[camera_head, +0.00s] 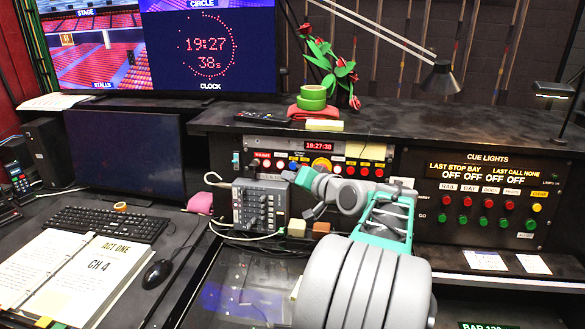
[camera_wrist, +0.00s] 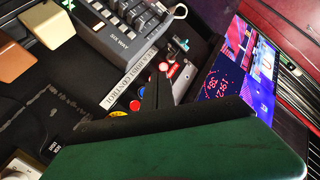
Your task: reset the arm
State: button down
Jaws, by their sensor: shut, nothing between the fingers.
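My arm, grey and teal, reaches up from the bottom of the head view. It bends left over the desk towards the button panel (camera_head: 330,165) below the red digital clock. My gripper (camera_head: 289,174) is at the arm's left end, in front of this panel and just above and right of the grey mixer box (camera_head: 260,205). In the wrist view, the dark fingers of my gripper (camera_wrist: 157,92) are shut together with nothing between them.
The cue lights panel (camera_head: 484,200) with red, green and yellow buttons is right of my arm. Green tape rolls (camera_head: 312,98), red flowers (camera_head: 340,75) and a lamp (camera_head: 440,78) are on or over the shelf. A monitor (camera_head: 125,150), keyboard (camera_head: 110,222) and open binder (camera_head: 75,275) are left.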

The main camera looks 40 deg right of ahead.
dwell(0.4)
jog(key=a+f+n+g+y, duration=0.1)
jog(key=a+f+n+g, duration=0.3)
jog(key=a, duration=0.8)
jog(key=a+f+n+g+y, duration=0.25)
jog(key=a+f, duration=0.35)
jog(key=a, duration=0.6)
jog(key=s+a+f+n+g+h, duration=0.1)
jog(key=s+a+f+g, duration=0.1)
jog(key=s+a, duration=0.3)
jog(key=s+a+f+n+g+h, duration=0.1)
jog(key=s+a+f, duration=0.4)
jog(key=s, duration=0.5)
jog(key=shift+s+a+f+n+g, duration=0.35)
jog(key=shift+a+n+g, duration=0.35)
jog(key=shift+g, duration=0.55)
